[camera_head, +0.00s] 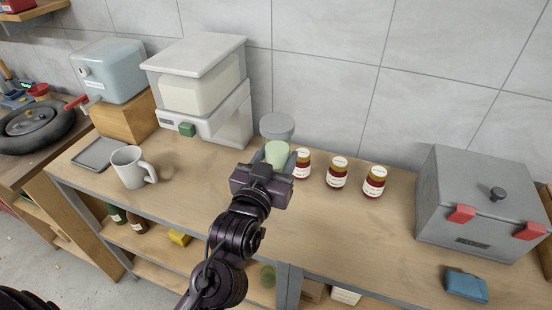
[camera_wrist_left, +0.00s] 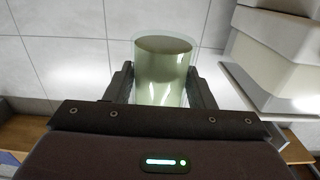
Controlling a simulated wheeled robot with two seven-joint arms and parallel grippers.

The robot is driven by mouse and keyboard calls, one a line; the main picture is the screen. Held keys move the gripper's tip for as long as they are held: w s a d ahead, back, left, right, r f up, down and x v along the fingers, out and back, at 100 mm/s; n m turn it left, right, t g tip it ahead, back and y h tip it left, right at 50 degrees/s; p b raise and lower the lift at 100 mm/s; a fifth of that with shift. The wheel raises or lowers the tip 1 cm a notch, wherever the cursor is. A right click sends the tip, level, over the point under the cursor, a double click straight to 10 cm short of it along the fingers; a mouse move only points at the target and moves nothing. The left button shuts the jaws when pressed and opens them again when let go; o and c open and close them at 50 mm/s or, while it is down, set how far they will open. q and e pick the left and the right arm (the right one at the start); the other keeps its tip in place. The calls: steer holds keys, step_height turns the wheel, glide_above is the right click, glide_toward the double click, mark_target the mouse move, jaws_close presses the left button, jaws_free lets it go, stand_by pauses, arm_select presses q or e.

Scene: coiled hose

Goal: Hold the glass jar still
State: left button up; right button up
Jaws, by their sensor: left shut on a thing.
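The glass jar (camera_head: 277,151) is pale green and see-through, and it stands at the middle of the wooden bench near the wall. My left gripper (camera_head: 275,163) reaches it from the front and is shut on it, one finger on each side. In the left wrist view the jar (camera_wrist_left: 163,75) is between the two fingers of the gripper (camera_wrist_left: 160,92). Its lower part is hidden behind the gripper body. A round grey lid-like piece (camera_head: 277,126) shows just above or behind the jar; I cannot tell whether it touches it. My right gripper is not in view.
Several small red jars with labels (camera_head: 337,172) stand close to the right of the glass jar. A white machine (camera_head: 222,118) stands to the left, with a mug (camera_head: 128,168) farther left. A grey box with red latches (camera_head: 478,200) is at the right.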

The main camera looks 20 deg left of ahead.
arm_select(q)
steer(key=shift+f+b, duration=5.4)
steer(key=shift+f, duration=3.95)
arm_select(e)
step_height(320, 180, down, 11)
arm_select(q)
steer(key=shift+f, duration=0.6)
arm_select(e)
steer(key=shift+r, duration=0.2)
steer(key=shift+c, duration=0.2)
